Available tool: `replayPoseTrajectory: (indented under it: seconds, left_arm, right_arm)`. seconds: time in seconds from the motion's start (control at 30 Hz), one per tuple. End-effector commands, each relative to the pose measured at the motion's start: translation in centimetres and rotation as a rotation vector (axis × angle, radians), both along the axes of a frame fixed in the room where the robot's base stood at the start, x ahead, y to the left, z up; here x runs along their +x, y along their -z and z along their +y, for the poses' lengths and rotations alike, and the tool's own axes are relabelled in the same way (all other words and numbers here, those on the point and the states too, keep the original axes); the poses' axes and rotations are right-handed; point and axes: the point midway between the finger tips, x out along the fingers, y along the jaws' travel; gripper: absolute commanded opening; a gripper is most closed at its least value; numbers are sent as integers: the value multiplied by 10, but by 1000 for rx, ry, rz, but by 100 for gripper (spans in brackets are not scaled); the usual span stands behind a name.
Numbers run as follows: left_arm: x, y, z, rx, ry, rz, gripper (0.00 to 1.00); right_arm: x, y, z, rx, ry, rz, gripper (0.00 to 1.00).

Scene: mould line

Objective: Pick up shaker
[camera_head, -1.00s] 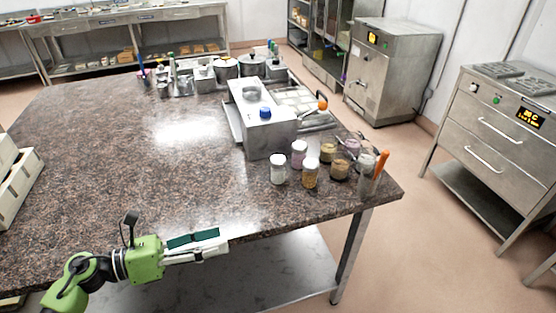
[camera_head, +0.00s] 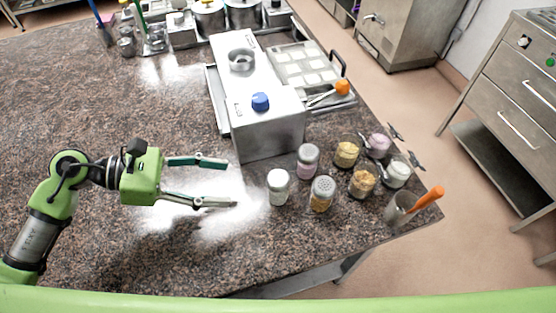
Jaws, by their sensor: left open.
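Three shaker-like jars stand upright near the front right of the table: a white-filled one (camera_head: 278,187), a pinkish-purple one (camera_head: 307,161) behind it, and one with a perforated lid and orange-brown contents (camera_head: 321,194). I cannot tell which one the task means. My left gripper (camera_head: 216,182) is open and empty, pointing right. Its fingertips are a short gap to the left of the white-filled jar and touch no jar. My right gripper is not in view.
Open jars of powder (camera_head: 362,181) and a metal cup with an orange-handled tool (camera_head: 400,208) stand right of the shakers. A steel machine with a blue knob (camera_head: 268,125) is behind them.

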Motion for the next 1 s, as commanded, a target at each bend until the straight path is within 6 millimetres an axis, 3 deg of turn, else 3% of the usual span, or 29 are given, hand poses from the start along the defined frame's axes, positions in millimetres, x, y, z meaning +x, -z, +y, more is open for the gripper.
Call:
replayPoseTrajectory:
  seconds: [0.13, 0.3, 0.47, 0.7, 1.0]
  left_arm:
    - [2, 3, -18, 0, 6, -4, 52]
    - [7, 15, -50, -3, 6, -4, 52]
    - [11, 26, -71, -1, 3, -3, 52]
    - [13, 31, -86, 0, 3, -2, 52]
    - [19, 44, -122, 0, 3, -2, 52]
  right_arm:
    - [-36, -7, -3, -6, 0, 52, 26]
    - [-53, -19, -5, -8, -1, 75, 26]
    - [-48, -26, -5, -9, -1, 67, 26]
    - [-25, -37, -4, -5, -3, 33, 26]
    - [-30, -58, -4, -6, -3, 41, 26]
